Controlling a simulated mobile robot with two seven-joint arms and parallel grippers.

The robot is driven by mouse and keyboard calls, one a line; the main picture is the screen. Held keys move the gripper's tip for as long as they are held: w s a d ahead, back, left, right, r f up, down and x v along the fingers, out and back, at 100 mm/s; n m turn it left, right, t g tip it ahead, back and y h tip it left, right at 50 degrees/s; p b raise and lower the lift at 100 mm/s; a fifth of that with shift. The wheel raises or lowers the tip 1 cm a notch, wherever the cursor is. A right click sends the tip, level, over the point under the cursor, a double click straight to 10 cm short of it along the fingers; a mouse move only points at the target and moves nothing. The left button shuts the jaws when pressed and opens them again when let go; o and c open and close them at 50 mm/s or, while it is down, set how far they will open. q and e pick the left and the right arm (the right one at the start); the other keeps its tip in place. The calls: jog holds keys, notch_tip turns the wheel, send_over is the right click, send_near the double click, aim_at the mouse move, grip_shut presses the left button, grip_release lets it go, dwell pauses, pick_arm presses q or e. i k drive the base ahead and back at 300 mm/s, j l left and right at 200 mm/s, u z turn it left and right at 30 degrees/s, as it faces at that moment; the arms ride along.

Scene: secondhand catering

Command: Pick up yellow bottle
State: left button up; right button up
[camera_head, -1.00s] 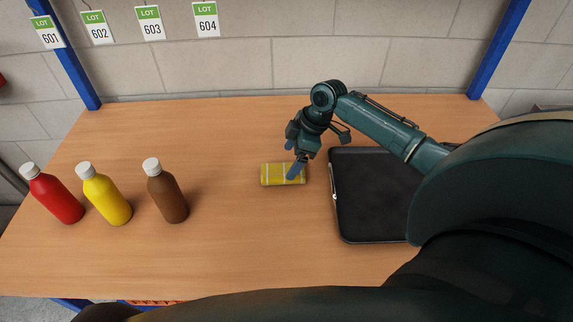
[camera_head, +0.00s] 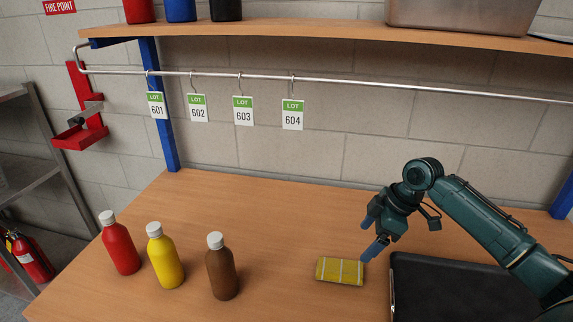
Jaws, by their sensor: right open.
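The yellow bottle (camera_head: 165,260) with a white cap stands upright on the wooden table (camera_head: 290,215). It is between a red bottle (camera_head: 121,248) on its left and a brown bottle (camera_head: 221,270) on its right. My right gripper (camera_head: 370,238) is open and empty, over the table at the right, well away from the bottles. Its blue fingertips are just above and beside a folded yellow cloth or sponge-like item (camera_head: 340,271). I cannot tell whether they touch it. My left gripper is not in view.
A black tray (camera_head: 440,290) lies at the right under my right arm. A rail with hanging lot tags (camera_head: 243,110) and a wooden shelf (camera_head: 340,38) run above the table's back. A blue post (camera_head: 161,110) stands behind the left. The table's middle is clear.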

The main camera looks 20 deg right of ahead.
aim_at(161, 249)
jog(key=k+j, duration=0.8)
jog(key=j, duration=0.1)
